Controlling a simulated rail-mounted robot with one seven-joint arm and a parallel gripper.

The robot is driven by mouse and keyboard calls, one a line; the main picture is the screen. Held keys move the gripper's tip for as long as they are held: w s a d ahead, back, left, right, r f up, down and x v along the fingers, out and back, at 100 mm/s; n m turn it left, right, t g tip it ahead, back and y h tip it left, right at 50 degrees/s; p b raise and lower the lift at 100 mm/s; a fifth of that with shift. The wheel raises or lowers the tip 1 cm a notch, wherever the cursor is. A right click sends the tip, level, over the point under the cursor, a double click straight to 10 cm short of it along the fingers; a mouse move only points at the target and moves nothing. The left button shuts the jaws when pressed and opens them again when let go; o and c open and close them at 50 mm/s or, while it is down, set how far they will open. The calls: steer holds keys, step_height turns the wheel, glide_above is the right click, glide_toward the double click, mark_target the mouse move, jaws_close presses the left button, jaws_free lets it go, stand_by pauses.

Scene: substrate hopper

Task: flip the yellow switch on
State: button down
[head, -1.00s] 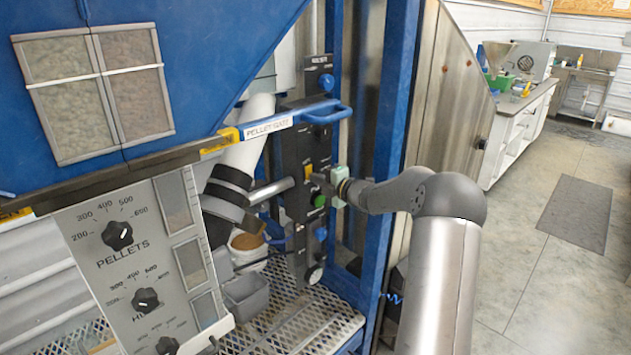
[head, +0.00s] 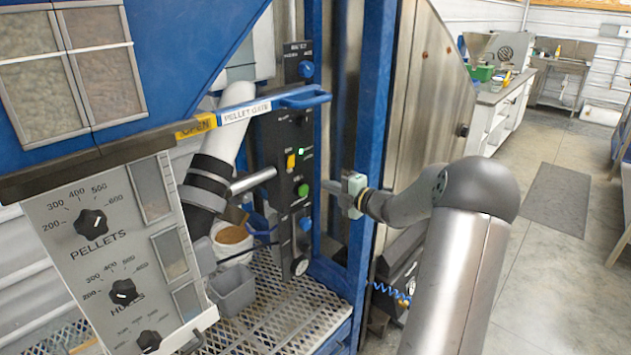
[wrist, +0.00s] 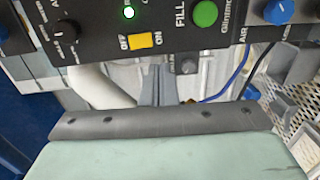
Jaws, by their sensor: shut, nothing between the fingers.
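The yellow switch (head: 291,161) is on the black upright control panel (head: 283,135) beside the blue post. In the wrist view my gripper's fingers (wrist: 154,72) point toward the panel, just below the switch in the picture.
A green FILL button (wrist: 205,13) and blue knobs (head: 306,69) are on the same panel. A blue post (head: 370,110) stands close to my wrist. A grey bin (head: 233,290) and a white bucket (head: 232,240) sit on the mesh shelf left of the panel.

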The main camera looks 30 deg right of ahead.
steer(key=shift+f+v, duration=0.25)
steer(key=shift+v, duration=0.85)
steer(key=s+a+f+n+g+y, duration=0.1)
steer(key=s+a+n+g, duration=0.3)
steer(key=a+n, duration=0.45)
steer(key=s+a+f+n+g+y, duration=0.1)
steer(key=s+a+n+g, duration=0.35)
steer(key=a+n, duration=0.45)
steer(key=s+a+f+n+g+y, duration=0.1)
steer(key=s+a+n+g, duration=0.2)
steer(key=s+a+n, duration=0.5)
steer(key=s+a+f+n+g+h, duration=0.1)
steer(key=s+n+h, duration=0.3)
steer(key=s+n, duration=0.5)
steer(key=s+a+f+n+g+h, duration=0.1)
steer(key=s+a+n+g+h, duration=0.1)
steer(key=s+n, duration=0.7)
steer(key=n+g+h, duration=0.1)
steer(key=n+h, duration=0.1)
steer(key=n, duration=0.4)
steer(key=shift+a+f+n, duration=0.25)
steer(key=shift+f+n, duration=0.1)
steer(key=shift+f, duration=0.05)
